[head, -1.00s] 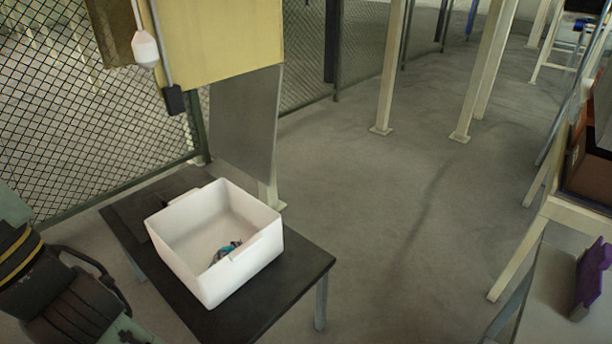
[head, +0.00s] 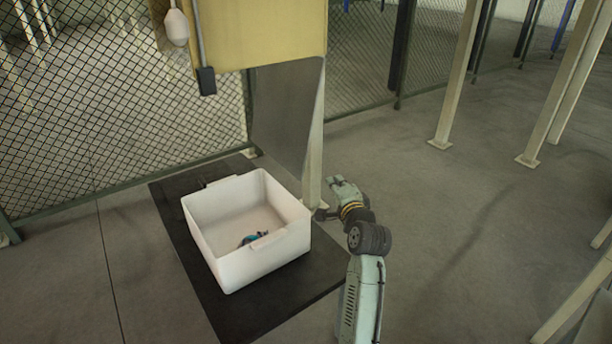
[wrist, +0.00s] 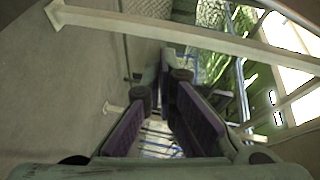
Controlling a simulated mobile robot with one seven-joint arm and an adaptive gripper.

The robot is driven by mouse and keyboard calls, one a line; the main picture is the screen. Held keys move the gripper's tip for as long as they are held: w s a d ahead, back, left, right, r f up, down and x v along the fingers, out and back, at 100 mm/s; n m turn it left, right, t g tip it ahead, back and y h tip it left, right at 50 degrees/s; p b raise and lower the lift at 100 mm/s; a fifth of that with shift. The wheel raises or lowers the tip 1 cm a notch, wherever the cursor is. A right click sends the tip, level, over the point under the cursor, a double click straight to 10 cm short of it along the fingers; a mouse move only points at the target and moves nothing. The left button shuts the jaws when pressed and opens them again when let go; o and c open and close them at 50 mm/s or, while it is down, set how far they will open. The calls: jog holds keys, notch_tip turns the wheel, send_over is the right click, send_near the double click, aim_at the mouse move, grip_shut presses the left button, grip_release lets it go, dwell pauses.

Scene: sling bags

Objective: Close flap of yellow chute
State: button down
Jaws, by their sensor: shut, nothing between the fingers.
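The gripper's fingers are hard to make out there. In the wrist view my gripper (wrist: 165,75) has purple-padded fingers that come together at the tips, with nothing held. Neither chute nor flap can be clearly identified in the wrist view.
A wire fence (head: 90,130) runs behind. A pale post stands beside the flap; other posts (head: 458,75) are at the right. Floor between is clear.

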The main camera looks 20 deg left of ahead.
jog(key=w+a+f+m+y+p, duration=0.1)
jog(key=w+a+f+m+p, duration=0.1)
jog(key=w+a, duration=0.4)
jog(key=shift+w+a+f+m+g+y, duration=0.45)
jog(key=shift+a+m, duration=0.95)
jog(key=shift+a, duration=0.85)
jog(key=shift+s+a+p, duration=0.1)
jog(key=shift+p, duration=0.25)
